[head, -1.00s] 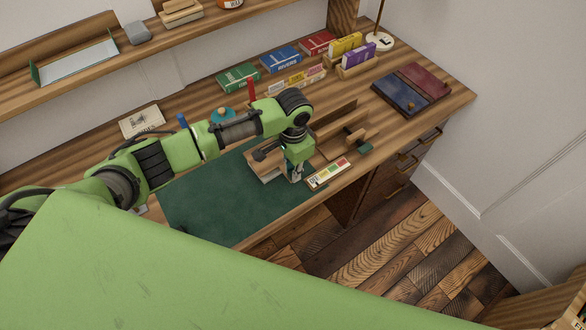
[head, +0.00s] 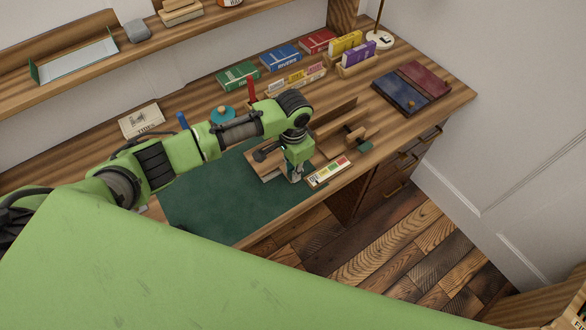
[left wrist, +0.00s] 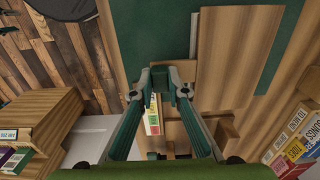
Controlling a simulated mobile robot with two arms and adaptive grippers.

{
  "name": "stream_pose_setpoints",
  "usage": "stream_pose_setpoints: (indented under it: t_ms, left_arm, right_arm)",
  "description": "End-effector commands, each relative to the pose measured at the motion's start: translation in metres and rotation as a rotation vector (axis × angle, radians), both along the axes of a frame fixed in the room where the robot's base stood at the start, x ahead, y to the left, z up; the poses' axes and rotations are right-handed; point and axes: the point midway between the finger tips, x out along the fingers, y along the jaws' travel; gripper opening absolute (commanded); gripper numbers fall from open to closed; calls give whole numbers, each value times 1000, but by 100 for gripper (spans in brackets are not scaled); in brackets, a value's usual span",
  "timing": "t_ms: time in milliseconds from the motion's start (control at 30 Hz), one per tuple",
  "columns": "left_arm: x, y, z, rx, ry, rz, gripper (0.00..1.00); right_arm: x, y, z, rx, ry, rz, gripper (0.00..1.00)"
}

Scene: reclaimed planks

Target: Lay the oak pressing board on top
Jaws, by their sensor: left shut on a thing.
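My left gripper (head: 295,175) is low over the desk at the right end of the green mat (head: 225,200). In the left wrist view the left gripper (left wrist: 172,82) has its fingertips close together, with wood between and just beyond them. The oak pressing board (left wrist: 240,50) is a flat, light brown slab beside the fingertips. In the head view the board (head: 258,163) is partly hidden by my wrist and has a pale edge below it. The exact grip and what lies under the board are hidden. My right gripper is not in view.
A strip with coloured patches (head: 330,172) lies just right of the gripper. A wooden stand (head: 345,130) is behind it. Coloured boxes (head: 281,59) line the back, and blue and red books (head: 410,87) lie at the right. The front of the mat is clear.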

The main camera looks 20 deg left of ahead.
Motion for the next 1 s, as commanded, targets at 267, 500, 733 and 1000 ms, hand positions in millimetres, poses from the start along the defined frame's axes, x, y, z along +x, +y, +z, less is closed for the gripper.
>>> stream_pose_setpoints:
  t_ms: [267,500,733,1000]
  left_arm:
    - [0,0,-4,0,0,0,0]
    - [0,0,-5,0,0,1,0]
    - [0,0,-5,0,0,1,34]
    - [0,0,-3,0,0,1,34]
  right_arm:
    - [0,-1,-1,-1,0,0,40]
    - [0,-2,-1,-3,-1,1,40]
    - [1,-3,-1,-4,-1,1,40]
    - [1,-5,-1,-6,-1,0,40]
